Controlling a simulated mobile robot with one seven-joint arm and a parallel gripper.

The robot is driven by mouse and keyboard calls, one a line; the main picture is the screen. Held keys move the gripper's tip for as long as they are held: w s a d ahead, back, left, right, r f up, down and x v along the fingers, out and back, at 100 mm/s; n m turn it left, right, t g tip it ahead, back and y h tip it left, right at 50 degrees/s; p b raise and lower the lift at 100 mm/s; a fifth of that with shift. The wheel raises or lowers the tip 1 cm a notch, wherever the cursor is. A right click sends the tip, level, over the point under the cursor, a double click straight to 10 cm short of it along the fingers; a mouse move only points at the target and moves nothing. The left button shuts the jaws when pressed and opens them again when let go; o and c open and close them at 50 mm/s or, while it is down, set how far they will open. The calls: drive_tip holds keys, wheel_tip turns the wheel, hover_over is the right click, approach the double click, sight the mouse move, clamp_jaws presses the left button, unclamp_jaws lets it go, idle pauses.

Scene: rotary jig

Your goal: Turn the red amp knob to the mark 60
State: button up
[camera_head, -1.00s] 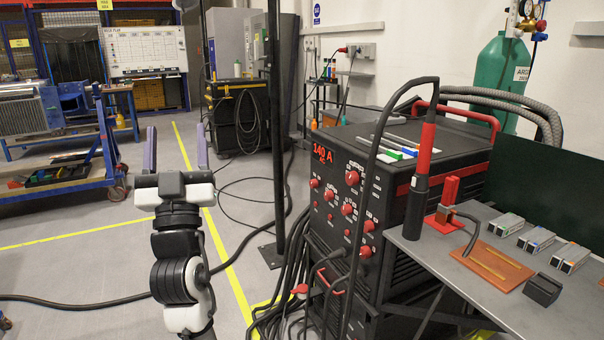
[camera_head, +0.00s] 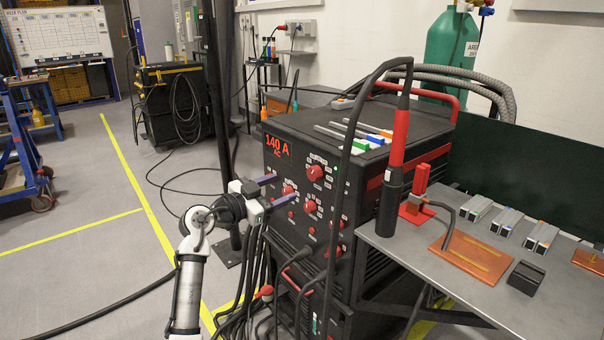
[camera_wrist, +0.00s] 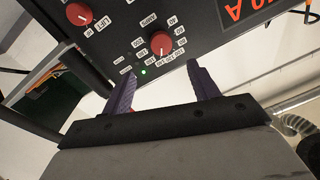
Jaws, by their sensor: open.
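The red amp knob (camera_head: 315,172) is at the upper right of the black machine's front panel, with number marks around it. The fingers also show in the wrist view (camera_wrist: 161,78). No finger visibly touches the knob.
Other red knobs, one of them (camera_head: 310,207) below the amp knob, share the panel. A torch (camera_head: 396,150) and its black cable hang at the machine's right front. A grey table (camera_head: 470,285) stands at the right. Cables bunch below the panel.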

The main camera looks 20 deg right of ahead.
sight(312, 174)
drive_tip(key=p+x, duration=0.2)
drive_tip(key=x, duration=0.8)
drive_tip(key=shift+w+d, duration=0.15)
drive_tip(key=shift+d, duration=0.05)
drive_tip(key=c, duration=1)
